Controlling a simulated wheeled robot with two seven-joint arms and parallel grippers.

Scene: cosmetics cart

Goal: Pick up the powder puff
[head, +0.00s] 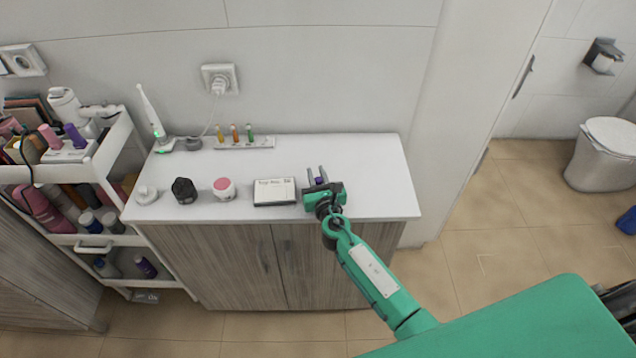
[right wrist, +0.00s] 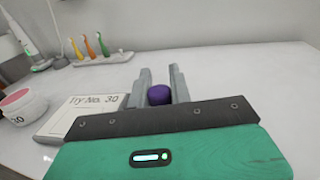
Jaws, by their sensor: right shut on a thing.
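The powder puff (right wrist: 159,95) is a small purple rounded thing between the fingers of my right gripper (right wrist: 160,88) in the right wrist view. In the head view the puff (head: 319,181) shows as a small purple spot between the fingers of the right gripper (head: 317,176). My right gripper is shut on it, over the right part of the white cabinet top (head: 365,165). Whether the puff touches the top is hard to tell. The left gripper is not in view.
A white box marked "Try No. 30" (head: 274,191) lies just left of the gripper. A pink-lidded jar (head: 224,188), a black jar (head: 184,190) and a toothbrush holder (head: 245,143) stand farther left. A loaded cart (head: 75,185) stands at left. The top's right end is clear.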

